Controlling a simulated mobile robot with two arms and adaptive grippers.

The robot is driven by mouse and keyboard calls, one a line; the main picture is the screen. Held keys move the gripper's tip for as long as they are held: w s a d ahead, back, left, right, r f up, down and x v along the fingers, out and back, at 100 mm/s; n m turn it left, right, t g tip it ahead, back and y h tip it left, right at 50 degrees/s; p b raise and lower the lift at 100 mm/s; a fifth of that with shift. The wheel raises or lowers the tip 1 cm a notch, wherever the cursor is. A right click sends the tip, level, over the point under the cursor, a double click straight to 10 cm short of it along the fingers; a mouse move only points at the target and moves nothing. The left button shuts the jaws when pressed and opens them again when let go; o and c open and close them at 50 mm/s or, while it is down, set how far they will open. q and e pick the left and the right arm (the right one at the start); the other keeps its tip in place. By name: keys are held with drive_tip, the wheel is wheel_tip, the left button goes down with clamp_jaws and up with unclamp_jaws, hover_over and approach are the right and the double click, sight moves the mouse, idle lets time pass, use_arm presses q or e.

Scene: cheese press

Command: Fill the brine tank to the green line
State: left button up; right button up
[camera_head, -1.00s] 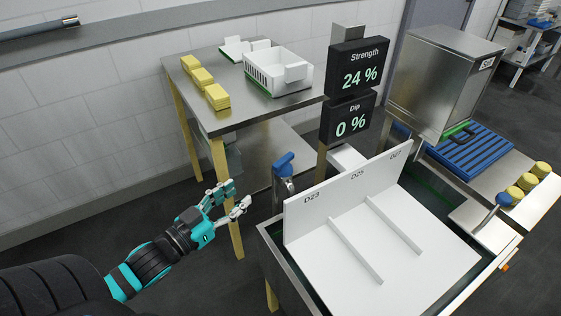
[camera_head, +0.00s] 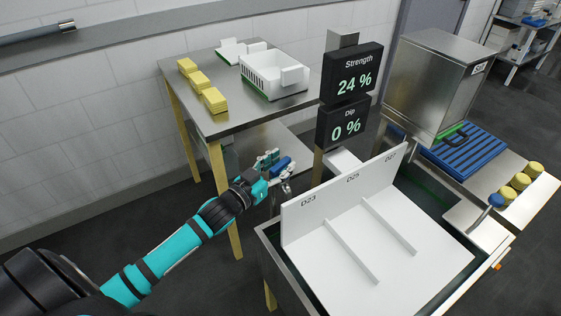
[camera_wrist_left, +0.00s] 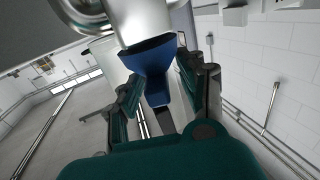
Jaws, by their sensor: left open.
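The brine tank (camera_head: 287,279) is the metal tub at the lower right of the head view, largely covered by a white divided board. A tap with a blue handle (camera_head: 281,164) stands at the tank's back left corner. My left gripper (camera_head: 277,161) is at this tap. In the left wrist view the blue handle (camera_wrist_left: 157,88) lies between the two open fingers of the left gripper (camera_wrist_left: 155,98), below a metal spout. I cannot tell whether the fingers touch it. My right gripper is not in view.
Displays read Strength 24 % (camera_head: 351,73) and Dip 0 % (camera_head: 344,120). The white board (camera_head: 390,250) is marked D23, D25 and D27. A metal table (camera_head: 225,118) at the back holds yellow blocks and a white basket. A second blue knob (camera_head: 496,200) is at the right.

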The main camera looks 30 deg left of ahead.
use_arm(q)
drive_tip(key=shift+w, duration=0.1)
drive_tip(key=shift+c, duration=0.2)
clamp_jaws()
drive_tip(key=shift+h, duration=0.3)
drive_tip(key=shift+r+m+h, duration=0.1)
drive_tip(key=shift+m+h, duration=0.4)
drive_tip(key=shift+m+g+h, duration=0.6)
drive_tip(key=shift+m+h, duration=0.1)
drive_tip(key=shift+h, duration=0.2)
drive_tip(key=shift+m+g+h+b, duration=0.4)
drive_tip(key=shift+m+g+h, duration=0.15)
drive_tip(key=shift+h, duration=0.35)
